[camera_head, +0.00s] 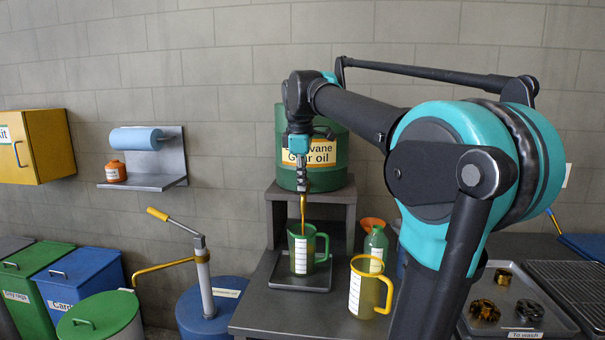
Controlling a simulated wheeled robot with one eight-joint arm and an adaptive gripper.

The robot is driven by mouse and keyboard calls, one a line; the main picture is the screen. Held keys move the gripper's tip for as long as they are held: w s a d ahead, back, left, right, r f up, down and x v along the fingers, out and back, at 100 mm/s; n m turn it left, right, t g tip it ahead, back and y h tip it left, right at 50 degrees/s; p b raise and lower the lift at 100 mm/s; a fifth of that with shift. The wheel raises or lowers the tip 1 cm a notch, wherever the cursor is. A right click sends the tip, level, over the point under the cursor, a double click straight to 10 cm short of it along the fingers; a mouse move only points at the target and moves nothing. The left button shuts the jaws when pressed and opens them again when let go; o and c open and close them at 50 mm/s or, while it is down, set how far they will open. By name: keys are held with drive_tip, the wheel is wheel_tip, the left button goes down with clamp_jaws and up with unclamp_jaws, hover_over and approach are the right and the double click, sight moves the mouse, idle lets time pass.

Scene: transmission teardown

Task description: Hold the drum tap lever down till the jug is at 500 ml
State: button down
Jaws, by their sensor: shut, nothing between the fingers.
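A thin amber stream (303,208) runs down from there. It falls into the green jug (302,252), which stands upright on a dark tray (287,283) and has a white scale strip. The level against the marks is too small to read.
A yellow-handled jug (369,290) stands at the bench front, right of the tray. A green bottle with an orange funnel (375,237) is behind it. A parts tray (515,310) lies right of my arm. A hand pump (201,270) stands left of the bench.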

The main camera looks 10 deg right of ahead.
drive_tip(key=shift+r, duration=0.2)
idle(0.7)
drive_tip(key=shift+r, duration=1)
drive_tip(key=w+d+v, duration=0.1)
drive_tip(key=w+v, duration=0.1)
drive_tip(key=v, duration=1.1)
drive_tip(key=shift+r, duration=0.25)
